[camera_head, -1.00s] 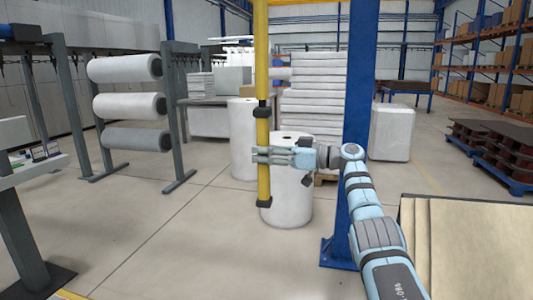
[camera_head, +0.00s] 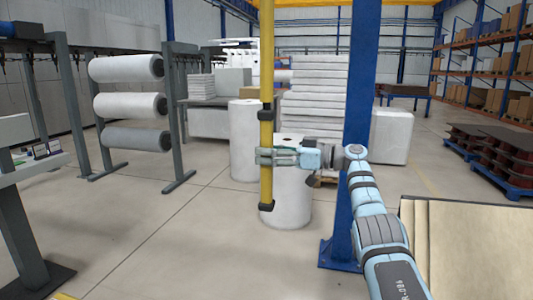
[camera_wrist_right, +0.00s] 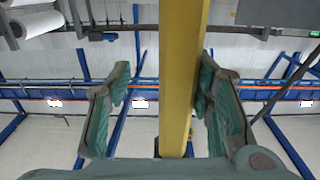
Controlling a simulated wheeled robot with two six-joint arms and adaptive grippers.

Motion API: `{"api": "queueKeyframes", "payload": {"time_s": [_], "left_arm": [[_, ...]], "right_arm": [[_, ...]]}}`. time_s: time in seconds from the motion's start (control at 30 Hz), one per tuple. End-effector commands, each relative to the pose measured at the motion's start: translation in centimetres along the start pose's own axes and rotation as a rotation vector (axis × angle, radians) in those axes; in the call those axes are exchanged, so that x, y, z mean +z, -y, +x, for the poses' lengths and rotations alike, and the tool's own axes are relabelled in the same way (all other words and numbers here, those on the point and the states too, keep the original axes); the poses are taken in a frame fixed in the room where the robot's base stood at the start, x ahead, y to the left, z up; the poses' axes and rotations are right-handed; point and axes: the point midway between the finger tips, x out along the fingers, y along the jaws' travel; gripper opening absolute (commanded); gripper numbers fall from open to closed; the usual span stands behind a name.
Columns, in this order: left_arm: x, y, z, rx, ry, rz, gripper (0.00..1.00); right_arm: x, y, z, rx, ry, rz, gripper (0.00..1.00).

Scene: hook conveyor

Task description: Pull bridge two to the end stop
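A yellow vertical bar (camera_head: 267,70) with black collars hangs in the middle of the head view. Its lower end is at the height of the white rolls behind it. My right gripper (camera_head: 272,157) reaches in from the right, with its fingers around the bar between the collars. In the right wrist view the bar (camera_wrist_right: 184,75) passes between my fingers (camera_wrist_right: 160,95). It lies close to the right finger, with a clear gap to the left finger, so the gripper is open. A yellow beam (camera_head: 330,3) shows at the top edge of the head view. My left gripper is not in view.
A blue post (camera_head: 358,90) stands just right of the bar, with my right arm in front of it. White rolls (camera_head: 292,200) stand behind the bar. A rack of rolls (camera_head: 130,105) is at left, a box (camera_head: 465,250) at lower right. The front floor is clear.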

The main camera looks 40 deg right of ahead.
Motion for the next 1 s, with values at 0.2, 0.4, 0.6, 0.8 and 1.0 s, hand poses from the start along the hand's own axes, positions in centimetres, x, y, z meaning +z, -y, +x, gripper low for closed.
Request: {"api": "queueKeyframes", "payload": {"time_s": [0.2,0.4,0.6,0.8,1.0], "left_arm": [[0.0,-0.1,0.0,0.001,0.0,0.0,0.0],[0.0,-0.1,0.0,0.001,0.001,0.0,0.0],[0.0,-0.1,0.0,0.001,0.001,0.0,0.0],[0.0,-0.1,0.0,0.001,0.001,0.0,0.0],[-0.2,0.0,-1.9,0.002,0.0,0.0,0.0]], "right_arm": [[0.1,-0.1,-4.3,0.007,0.005,-0.002,0.45],[-0.1,0.1,-9.6,0.004,0.004,-0.001,0.45],[-0.1,0.2,-11.6,0.0,0.002,-0.001,0.45],[-0.1,0.2,-11.7,-0.001,0.002,-0.002,0.45],[5.3,-1.6,-8.4,0.07,0.149,0.147,0.45]]}}
